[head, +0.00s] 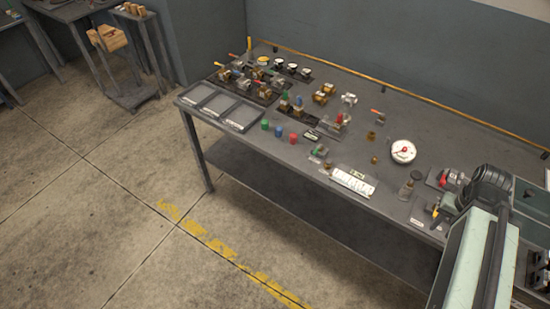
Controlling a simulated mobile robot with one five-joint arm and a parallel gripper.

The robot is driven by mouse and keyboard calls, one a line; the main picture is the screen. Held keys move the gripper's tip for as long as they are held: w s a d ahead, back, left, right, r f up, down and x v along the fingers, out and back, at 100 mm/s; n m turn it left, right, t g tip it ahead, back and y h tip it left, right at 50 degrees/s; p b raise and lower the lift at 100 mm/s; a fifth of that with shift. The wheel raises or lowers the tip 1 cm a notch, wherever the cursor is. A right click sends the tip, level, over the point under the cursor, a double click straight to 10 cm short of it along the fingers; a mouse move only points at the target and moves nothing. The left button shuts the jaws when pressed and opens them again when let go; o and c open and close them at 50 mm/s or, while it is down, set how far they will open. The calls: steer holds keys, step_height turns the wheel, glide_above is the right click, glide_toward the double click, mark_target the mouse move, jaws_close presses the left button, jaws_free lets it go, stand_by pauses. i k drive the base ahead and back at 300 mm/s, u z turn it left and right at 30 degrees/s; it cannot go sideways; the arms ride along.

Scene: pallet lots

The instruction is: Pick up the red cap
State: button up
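A small red cap (293,138) stands on the grey workbench (235,150) near its front edge, at the right end of a short row. Nothing covers the red cap. My arm rises at the lower right of the picture, well to the right of the red cap. I cannot make out my gripper's fingers in this view.
Empty shallow trays (239,115) lie at the bench's left end. Crowded valves and fittings stand behind the caps. A white label strip (353,180) and a round gauge (403,151) lie to the right. The floor (110,220) in front is clear.

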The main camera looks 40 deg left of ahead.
mark_target(293, 136)
steer(key=z, duration=0.4)
steer(key=k, duration=0.1)
steer(key=u, duration=1.2)
steer(key=i, duration=1.2)
steer(key=u, duration=0.6)
steer(key=k, duration=0.6)
steer(key=u, duration=0.25)
steer(key=i, duration=0.6)
steer(key=z, duration=0.15)
